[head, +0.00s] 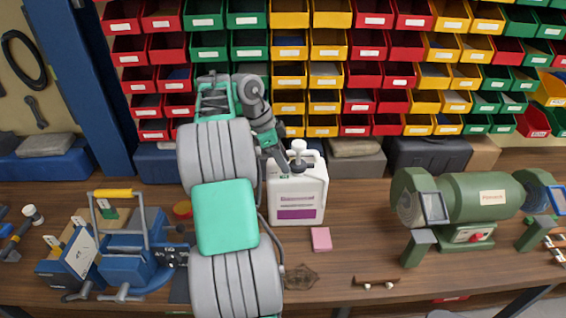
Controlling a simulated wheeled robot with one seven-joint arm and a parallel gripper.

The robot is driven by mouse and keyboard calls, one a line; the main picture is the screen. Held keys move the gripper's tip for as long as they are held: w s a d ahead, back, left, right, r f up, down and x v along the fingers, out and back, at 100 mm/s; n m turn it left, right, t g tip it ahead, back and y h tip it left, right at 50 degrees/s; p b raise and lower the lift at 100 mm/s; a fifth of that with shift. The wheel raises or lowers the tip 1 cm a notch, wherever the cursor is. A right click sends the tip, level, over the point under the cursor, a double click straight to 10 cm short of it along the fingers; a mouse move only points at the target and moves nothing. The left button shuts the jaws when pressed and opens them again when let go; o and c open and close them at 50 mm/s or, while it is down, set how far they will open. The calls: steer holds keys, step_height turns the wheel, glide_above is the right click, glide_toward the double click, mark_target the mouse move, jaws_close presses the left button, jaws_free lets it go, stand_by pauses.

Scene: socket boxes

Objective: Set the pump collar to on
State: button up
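A white jug (312,190) with a purple-banded label stands upright on the wooden bench. A white pump head (299,147) sits on its top. The pump collar is at the jug's neck below that head, partly hidden by dark parts that look like my gripper's fingers. Its setting cannot be read. My gripper (287,166) reaches down from the upper left to the left side of the neck. It is too small and overlapped to tell whether it touches the collar or is open or shut.
A green bench grinder (468,200) stands to the right, a blue vise-like tool (130,250) to the left. A pink block (321,239) lies in front of the jug. Coloured bins (290,60) rise behind. Bench between jug and grinder is mostly clear.

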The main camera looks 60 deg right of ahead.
steer(key=shift+c, duration=0.2)
jaws_close()
steer(key=shift+s, duration=0.1)
stand_by(0.5)
